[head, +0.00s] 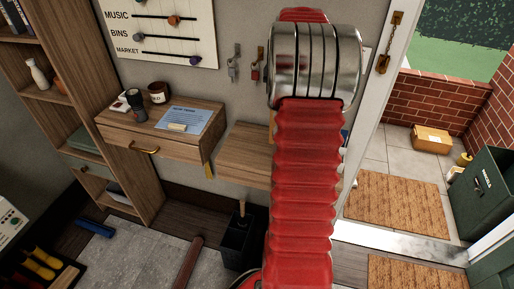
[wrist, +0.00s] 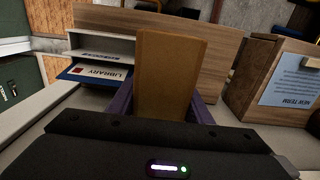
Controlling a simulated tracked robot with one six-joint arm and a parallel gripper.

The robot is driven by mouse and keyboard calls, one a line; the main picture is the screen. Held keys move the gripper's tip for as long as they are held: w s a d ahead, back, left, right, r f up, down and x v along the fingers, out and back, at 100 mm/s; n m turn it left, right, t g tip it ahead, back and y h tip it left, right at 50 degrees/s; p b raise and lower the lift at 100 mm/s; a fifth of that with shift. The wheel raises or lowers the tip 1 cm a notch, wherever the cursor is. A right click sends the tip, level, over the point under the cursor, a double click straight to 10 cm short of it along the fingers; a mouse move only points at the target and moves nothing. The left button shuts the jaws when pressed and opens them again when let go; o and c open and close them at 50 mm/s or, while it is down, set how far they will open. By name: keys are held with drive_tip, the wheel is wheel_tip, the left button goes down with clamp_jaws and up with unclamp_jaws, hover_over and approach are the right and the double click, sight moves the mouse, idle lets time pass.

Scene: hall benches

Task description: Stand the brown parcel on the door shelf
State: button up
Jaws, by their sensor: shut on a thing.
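My gripper (wrist: 165,108) is shut on a brown parcel (wrist: 171,72), with its purple fingers on either side of it in the wrist view. The parcel's plain tan face stands up between them. A wooden shelf (wrist: 224,58) lies behind the parcel; I cannot tell whether they touch. In the head view this shelf (head: 240,152) is partly covered by my red arm, which also hides my gripper and most of what it holds.
A blue library item (wrist: 95,72) lies in a pale slot left of the parcel. A drawer unit (head: 160,145) with a blue notice (head: 184,124) stands beside the shelf. Another cardboard box (head: 432,138) sits outside on the porch. A dark bin (head: 238,243) stands below the shelf.

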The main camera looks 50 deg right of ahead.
drive_tip(key=shift+s+d, duration=0.15)
drive_tip(key=shift+s, duration=0.05)
drive_tip(key=shift+f, duration=2.45)
drive_tip(key=shift+f, duration=2.5)
drive_tip(key=o, duration=1.2)
drive_tip(key=shift+f, duration=0.15)
drive_tip(key=shift+c, duration=0.2)
